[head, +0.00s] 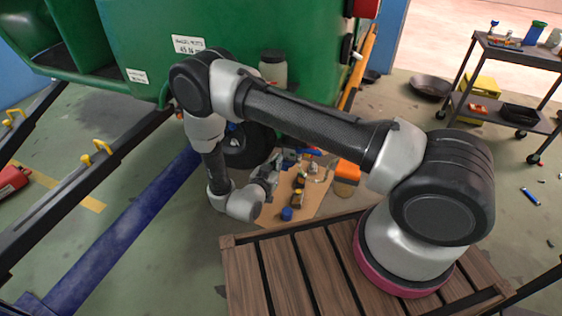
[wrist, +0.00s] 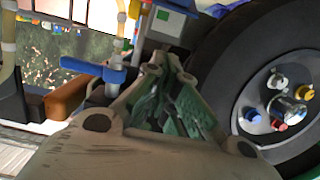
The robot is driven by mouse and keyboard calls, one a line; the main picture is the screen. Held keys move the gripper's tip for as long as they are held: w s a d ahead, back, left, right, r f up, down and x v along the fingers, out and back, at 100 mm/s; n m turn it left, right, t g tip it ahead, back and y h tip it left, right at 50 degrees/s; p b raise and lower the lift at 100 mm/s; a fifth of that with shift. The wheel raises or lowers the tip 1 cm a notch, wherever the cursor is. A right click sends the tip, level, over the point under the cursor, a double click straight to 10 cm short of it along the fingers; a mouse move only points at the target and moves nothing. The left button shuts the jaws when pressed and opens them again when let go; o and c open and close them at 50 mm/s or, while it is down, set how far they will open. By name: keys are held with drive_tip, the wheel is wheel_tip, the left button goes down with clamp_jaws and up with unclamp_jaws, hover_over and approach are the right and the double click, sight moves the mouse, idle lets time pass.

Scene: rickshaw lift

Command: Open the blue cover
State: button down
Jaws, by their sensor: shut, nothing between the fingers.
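A small blue cap (wrist: 252,114) sits on the wheel hub in the wrist view, beside caps of other colours. A blue lever-like handle (wrist: 92,68) is on a pipe at the left of that view. A separate blue round piece (head: 287,214) stands on the brown sheet in the head view. I cannot tell which of these is the blue cover. My gripper (wrist: 170,70) is shut and empty, left of the tyre and right of the blue handle. In the head view my gripper (head: 284,162) is low beside the wheel, partly hidden by my wrist.
The black tyre (head: 250,148) stands under the green rickshaw body (head: 130,40). Small parts lie on the brown sheet (head: 320,203) near an orange block (head: 346,171). A wheeled cart (head: 510,100) stands at the right.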

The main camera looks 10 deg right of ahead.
hover_over(285, 166)
drive_tip(key=shift+w+d+f, duration=0.2)
drive_tip(key=shift+w+f, duration=0.25)
drive_tip(key=shift+f, duration=0.25)
drive_tip(key=f, duration=0.2)
drive_tip(key=shift+s+a+f, duration=0.15)
drive_tip(key=shift+a+f, duration=0.1)
drive_tip(key=shift+f, duration=0.1)
drive_tip(key=shift+s+a+f, duration=0.1)
drive_tip(key=shift+s+f, duration=0.1)
drive_tip(key=shift+f, duration=0.3)
drive_tip(key=shift+s+a+f, duration=0.1)
drive_tip(key=f, duration=0.1)
drive_tip(key=s+f, duration=0.1)
drive_tip(key=a+f+t, duration=0.1)
drive_tip(key=shift+s+h, duration=0.3)
drive_tip(key=shift+h, duration=0.1)
wheel_tip(285, 166, down, 9)
drive_tip(key=w+t+h, duration=0.1)
drive_tip(key=shift+d+r, duration=0.15)
drive_tip(key=shift+d, duration=0.25)
